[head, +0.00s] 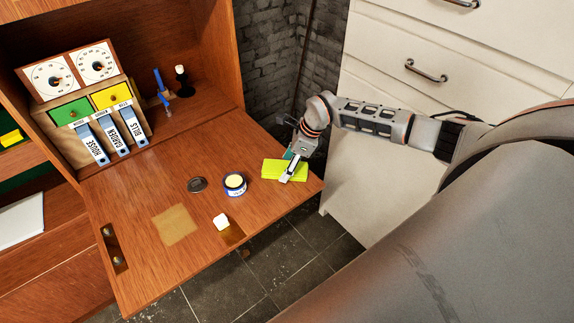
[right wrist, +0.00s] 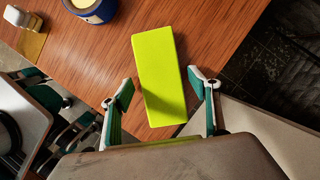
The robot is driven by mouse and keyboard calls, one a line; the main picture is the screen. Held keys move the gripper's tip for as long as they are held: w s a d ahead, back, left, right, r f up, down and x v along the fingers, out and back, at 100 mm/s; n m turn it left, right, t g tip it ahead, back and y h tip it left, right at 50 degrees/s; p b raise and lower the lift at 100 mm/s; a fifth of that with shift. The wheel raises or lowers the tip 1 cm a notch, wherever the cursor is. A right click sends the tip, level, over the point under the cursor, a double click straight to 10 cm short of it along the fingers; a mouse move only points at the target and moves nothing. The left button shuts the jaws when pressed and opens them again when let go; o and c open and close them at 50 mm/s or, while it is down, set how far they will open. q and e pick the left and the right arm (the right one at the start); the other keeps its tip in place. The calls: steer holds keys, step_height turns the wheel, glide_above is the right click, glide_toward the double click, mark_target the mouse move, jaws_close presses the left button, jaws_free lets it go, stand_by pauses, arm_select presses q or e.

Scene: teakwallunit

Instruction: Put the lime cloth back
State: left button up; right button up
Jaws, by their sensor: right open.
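The lime cloth (head: 285,170) is a flat, folded, bright yellow-green rectangle. It lies on the fold-down wooden board (head: 135,230) of the wall unit, near its right corner. In the right wrist view the lime cloth (right wrist: 160,75) lies lengthwise ahead of my right gripper. My right gripper (head: 290,165) is over the cloth and open. In the right wrist view its two fingers (right wrist: 162,100) stand on either side of the cloth's near end, with a gap on both sides. Whether the fingers touch the board cannot be told. My left gripper is not in view.
A round blue-and-white tin (head: 235,185), a dark round disc (head: 197,185) and a small white block (head: 222,222) are left of the cloth. Binders (head: 112,138), small drawers and dials stand at the back left. White drawers (head: 400,70) are beyond the board's right edge.

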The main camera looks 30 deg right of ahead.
steer(key=v, duration=1.2)
steer(key=s+a+r+m+t+y, duration=0.15)
steer(key=a+m+y, duration=0.3)
steer(key=a, duration=0.65)
steer(key=s+a+m+t+y, duration=0.3)
steer(key=a+m, duration=0.2)
steer(key=a, duration=0.5)
steer(key=s+a+r+m+t+y, duration=0.15)
steer(key=a+m+y, duration=0.3)
steer(key=a, duration=0.65)
steer(key=s+d+f+m+h, duration=0.3)
steer(key=s+f+m+h, duration=0.1)
steer(key=f+m, duration=0.3)
steer(key=s+d+f+m+t+h, duration=0.1)
steer(key=s+d+f+m+h, duration=0.3)
steer(key=m, duration=0.7)
steer(key=s+d+f+m+t+h, duration=0.1)
steer(key=s+d+f+m+h, duration=0.3)
steer(key=s+f+m, duration=0.3)
step_height(320, 180, down, 3)
steer(key=m, duration=0.2)
steer(key=shift+s+f+m+h, duration=0.2)
steer(key=shift+m+h, duration=0.1)
